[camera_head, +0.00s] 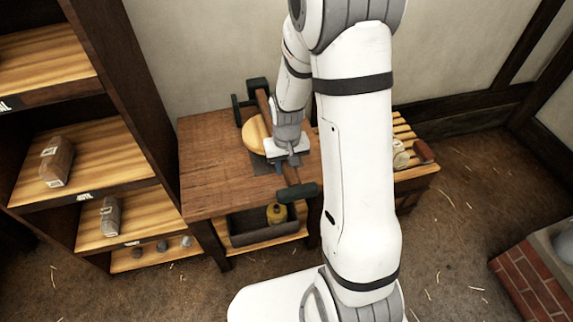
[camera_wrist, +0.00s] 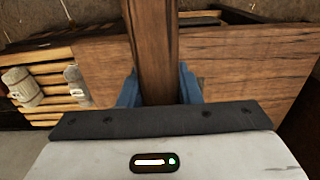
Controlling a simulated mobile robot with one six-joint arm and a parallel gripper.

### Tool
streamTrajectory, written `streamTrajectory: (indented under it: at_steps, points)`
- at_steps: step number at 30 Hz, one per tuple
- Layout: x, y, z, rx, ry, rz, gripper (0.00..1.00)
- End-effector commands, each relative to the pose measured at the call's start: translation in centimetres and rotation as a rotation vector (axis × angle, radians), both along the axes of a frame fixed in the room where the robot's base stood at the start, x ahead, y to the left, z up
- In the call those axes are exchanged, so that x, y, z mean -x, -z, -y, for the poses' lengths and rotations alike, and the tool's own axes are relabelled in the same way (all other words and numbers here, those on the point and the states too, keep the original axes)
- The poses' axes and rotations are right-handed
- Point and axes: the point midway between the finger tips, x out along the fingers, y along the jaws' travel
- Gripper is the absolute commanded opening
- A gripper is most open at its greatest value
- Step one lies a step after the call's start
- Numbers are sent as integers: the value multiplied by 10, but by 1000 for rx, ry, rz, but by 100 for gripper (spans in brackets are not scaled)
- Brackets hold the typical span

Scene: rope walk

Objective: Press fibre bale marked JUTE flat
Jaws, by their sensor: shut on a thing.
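My gripper (camera_head: 284,168) is over the workbench (camera_head: 215,165), its blue fingers shut on a brown wooden bar (camera_wrist: 155,50). In the wrist view the bar runs up between the fingers. In the head view, part of a wooden bar (camera_head: 263,103) shows at the back by a dark upright frame (camera_head: 238,110), and a dark green handle (camera_head: 298,192) sticks out in front of the gripper. A round pale wooden disc (camera_head: 253,134) is beside the gripper, above a dark plate (camera_head: 262,164). One wrapped bale (camera_head: 57,162) and another wrapped bale (camera_head: 110,215) lie on the left shelves; I cannot read their marks.
A dark tray (camera_head: 240,238) with a yellow bottle (camera_head: 277,213) is on the bench's lower shelf. A slatted crate (camera_head: 415,178) with small items stands to the right. The shelf unit (camera_head: 125,75) is close on the left. A brick edge (camera_head: 530,280) is at lower right.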

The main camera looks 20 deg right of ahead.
Motion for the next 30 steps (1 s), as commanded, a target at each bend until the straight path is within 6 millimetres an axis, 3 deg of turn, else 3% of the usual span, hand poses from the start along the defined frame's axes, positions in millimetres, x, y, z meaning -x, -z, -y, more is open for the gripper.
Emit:
streamTrajectory:
  at_steps: [5,16,28,29,30]
  points:
    - [0,1,0,0,0,2,0]
    - [-2,34,-1,0,-1,84,0]
    - [0,37,-1,0,-2,92,0]
    - [0,38,-1,0,-2,91,32]
    - [0,38,-1,0,-2,90,36]
